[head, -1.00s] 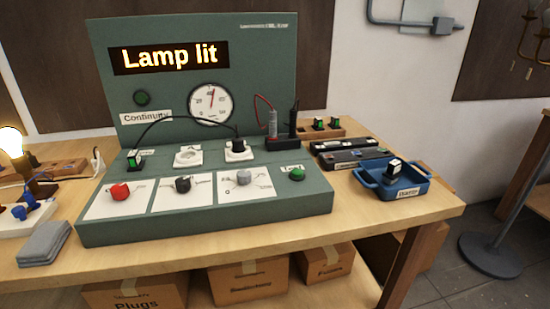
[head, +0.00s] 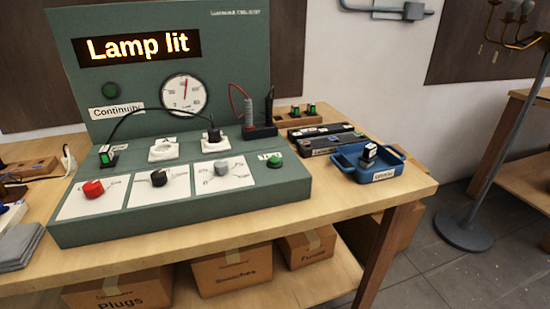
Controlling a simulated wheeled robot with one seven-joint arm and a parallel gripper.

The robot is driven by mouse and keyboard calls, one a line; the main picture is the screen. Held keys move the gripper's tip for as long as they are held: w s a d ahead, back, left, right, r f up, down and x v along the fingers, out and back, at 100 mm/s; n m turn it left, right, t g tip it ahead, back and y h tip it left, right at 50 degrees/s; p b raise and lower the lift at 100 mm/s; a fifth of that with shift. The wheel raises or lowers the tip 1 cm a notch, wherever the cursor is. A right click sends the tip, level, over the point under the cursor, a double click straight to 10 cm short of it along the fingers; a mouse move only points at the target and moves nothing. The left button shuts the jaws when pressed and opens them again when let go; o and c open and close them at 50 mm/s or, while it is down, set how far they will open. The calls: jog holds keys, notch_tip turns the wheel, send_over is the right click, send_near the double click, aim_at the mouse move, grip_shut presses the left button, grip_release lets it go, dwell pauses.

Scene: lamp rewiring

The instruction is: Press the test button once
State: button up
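The green test button (head: 274,162) sits at the right end of the sloped front of the green test panel (head: 290,188), under a small label that is hard to read. The panel's display (head: 137,46) reads "Lamp lit" in bright letters. A round dial (head: 184,94) with a red needle is below it. A red knob (head: 93,188), a black knob (head: 159,178) and a grey knob (head: 222,168) stand in a row left of the button. My gripper is not in view.
A blue tray (head: 345,168) holding a small dark-and-white part (head: 369,152) stands right of the panel, near dark cases (head: 325,140). A grey cloth (head: 18,246) lies at the left front. Labelled cardboard boxes (head: 232,270) are under the table. A lamp stand (head: 466,233) is at right.

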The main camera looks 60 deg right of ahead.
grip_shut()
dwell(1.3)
